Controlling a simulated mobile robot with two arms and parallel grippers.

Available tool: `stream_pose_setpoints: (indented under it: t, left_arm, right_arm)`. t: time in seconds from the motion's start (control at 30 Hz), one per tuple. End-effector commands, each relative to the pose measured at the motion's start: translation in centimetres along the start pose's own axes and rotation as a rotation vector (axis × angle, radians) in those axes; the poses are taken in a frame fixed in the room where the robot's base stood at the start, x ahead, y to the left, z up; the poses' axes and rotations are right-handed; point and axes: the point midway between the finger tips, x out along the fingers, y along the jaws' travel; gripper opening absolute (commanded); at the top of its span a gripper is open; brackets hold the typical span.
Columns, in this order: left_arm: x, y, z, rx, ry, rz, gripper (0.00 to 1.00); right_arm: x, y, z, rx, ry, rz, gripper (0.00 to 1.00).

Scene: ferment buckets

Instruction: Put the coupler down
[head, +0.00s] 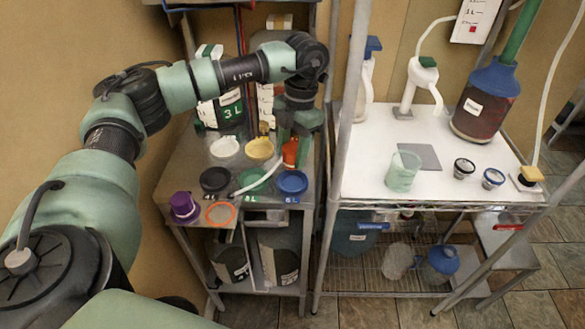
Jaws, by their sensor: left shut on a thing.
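My left gripper (290,140) reaches down from above at the back right of the grey metal table (180,150). It is shut on a small orange-red piece (290,153), which I take to be the coupler. The fingers partly hide it, and I cannot tell whether it touches the tabletop. A pale hose (255,184) runs from near this piece down and left across the green lid (252,180). My right gripper is out of view.
White (225,147), yellow (260,149), black (215,179) and blue (291,182) lids crowd the table around the gripper. A purple piece (184,206) and an orange ring (221,214) are at the front left. A metal post (345,110) stands close on the right.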

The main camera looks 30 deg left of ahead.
Motion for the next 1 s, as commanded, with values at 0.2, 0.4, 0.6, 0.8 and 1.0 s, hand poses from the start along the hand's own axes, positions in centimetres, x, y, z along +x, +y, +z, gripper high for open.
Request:
stream_pose_setpoints:
  t: [0.2, 0.4, 0.6, 0.8, 1.0]
  left_arm:
    - [2.4, 0.0, 0.4, 0.001, -0.001, -0.001, 0.00]
    - [5.0, 0.0, 0.7, 0.000, 0.002, 0.000, 0.00]
    - [6.7, 0.0, 1.0, 0.001, -0.001, 0.000, 0.00]
    - [6.8, 0.0, 1.1, 0.001, -0.002, 0.000, 0.00]
    - [7.0, 0.0, 1.1, 0.001, -0.001, 0.000, 0.63]
  right_arm:
    - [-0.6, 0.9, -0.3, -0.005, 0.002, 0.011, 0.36]
    - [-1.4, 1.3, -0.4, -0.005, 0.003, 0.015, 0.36]
    - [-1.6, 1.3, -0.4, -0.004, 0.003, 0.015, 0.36]
    - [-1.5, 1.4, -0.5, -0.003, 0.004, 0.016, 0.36]
    - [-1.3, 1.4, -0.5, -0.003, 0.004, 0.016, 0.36]
